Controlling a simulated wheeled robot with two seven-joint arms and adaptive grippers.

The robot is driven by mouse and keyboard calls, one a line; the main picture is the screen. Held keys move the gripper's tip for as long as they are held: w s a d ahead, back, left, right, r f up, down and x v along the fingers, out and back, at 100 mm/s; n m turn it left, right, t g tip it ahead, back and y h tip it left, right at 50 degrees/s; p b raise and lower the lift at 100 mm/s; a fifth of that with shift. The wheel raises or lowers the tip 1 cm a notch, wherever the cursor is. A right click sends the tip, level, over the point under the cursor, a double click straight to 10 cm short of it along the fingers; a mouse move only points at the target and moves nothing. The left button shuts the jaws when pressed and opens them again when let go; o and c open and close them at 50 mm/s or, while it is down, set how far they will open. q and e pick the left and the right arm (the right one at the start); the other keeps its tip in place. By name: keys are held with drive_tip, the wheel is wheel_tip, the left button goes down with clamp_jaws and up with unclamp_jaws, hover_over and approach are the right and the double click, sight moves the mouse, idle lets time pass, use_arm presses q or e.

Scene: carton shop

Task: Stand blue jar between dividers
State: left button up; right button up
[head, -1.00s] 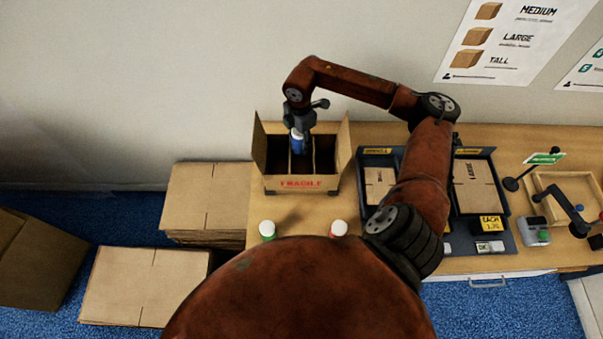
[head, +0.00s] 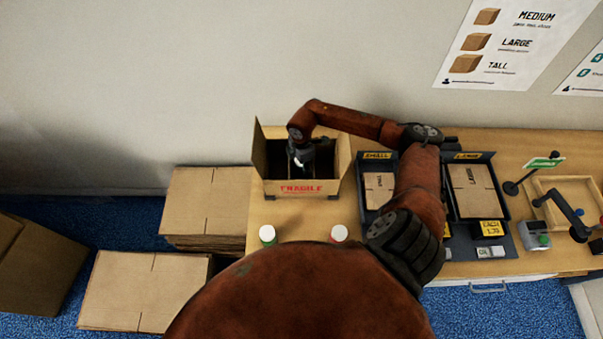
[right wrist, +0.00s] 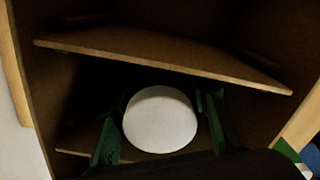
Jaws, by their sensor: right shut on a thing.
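The carton (head: 335,184) marked FRAGILE stands open on the bench, with dark dividers inside. My right gripper (head: 299,162) reaches down into it from above. In the right wrist view its two green-tinted fingers (right wrist: 160,125) are shut on the jar, whose round white lid (right wrist: 160,122) faces the camera. The jar's blue body is hidden there. One cardboard divider (right wrist: 165,52) crosses above the lid, and another panel edge (right wrist: 75,153) shows below it, so the jar sits between them. Whether it touches the carton floor is hidden. My left gripper is out of view.
A green jar (head: 267,235) and a red jar (head: 339,233), both white-lidded, stand at the bench's front edge. Trays of flat cartons (head: 470,188) lie to the right. Flat carton stacks (head: 205,200) stand left of the bench.

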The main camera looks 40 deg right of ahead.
sight(301, 174)
drive_tip(key=shift+f, duration=1.75)
drive_tip(key=shift+f, duration=0.1)
drive_tip(key=o, duration=1.3)
drive_tip(key=shift+c, duration=0.2)
wheel_tip(301, 174, up, 12)
drive_tip(key=shift+r, duration=0.1)
